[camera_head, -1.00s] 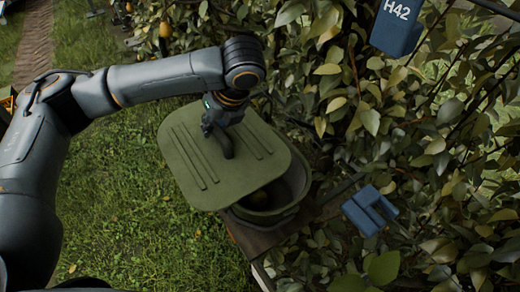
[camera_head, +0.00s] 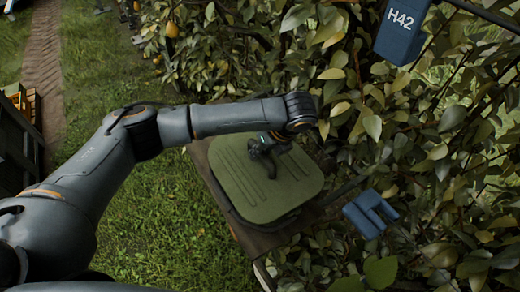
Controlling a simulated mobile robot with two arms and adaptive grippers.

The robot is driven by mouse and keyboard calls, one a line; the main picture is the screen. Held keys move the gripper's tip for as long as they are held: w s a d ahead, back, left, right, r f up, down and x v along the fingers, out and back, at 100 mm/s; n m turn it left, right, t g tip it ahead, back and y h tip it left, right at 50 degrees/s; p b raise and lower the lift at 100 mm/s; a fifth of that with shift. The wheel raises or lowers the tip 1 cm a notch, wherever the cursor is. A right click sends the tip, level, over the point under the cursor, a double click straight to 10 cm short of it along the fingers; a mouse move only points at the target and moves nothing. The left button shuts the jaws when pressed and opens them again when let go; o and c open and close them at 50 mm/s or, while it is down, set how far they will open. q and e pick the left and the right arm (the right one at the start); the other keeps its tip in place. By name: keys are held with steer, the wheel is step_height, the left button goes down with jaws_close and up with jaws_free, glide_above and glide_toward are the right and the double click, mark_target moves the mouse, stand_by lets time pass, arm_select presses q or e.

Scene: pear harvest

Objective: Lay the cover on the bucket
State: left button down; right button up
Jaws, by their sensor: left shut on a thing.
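The green cover (camera_head: 240,174), a flat rounded plate with ridges, lies over the bucket's top and hides nearly all of it. Only a dark strip of the bucket's rim (camera_head: 277,221) shows under the cover's front edge. I cannot tell whether the cover rests fully on the rim. My left gripper (camera_head: 265,158) is shut on the cover's handle at its middle, and my arm reaches in from the left. My right gripper is not in view.
The bucket stands on a brown wooden stand (camera_head: 207,172) in the grass. Leafy branches crowd close on the right. A blue H42 tag (camera_head: 402,30) and a blue clip-like object (camera_head: 370,213) hang there. Open grass (camera_head: 150,225) lies left.

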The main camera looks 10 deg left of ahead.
arm_select(q)
steer(key=c, duration=1.2)
jaws_free()
steer(key=shift+f, duration=0.1)
steer(key=b+v, duration=0.1)
steer(key=v, duration=1.1)
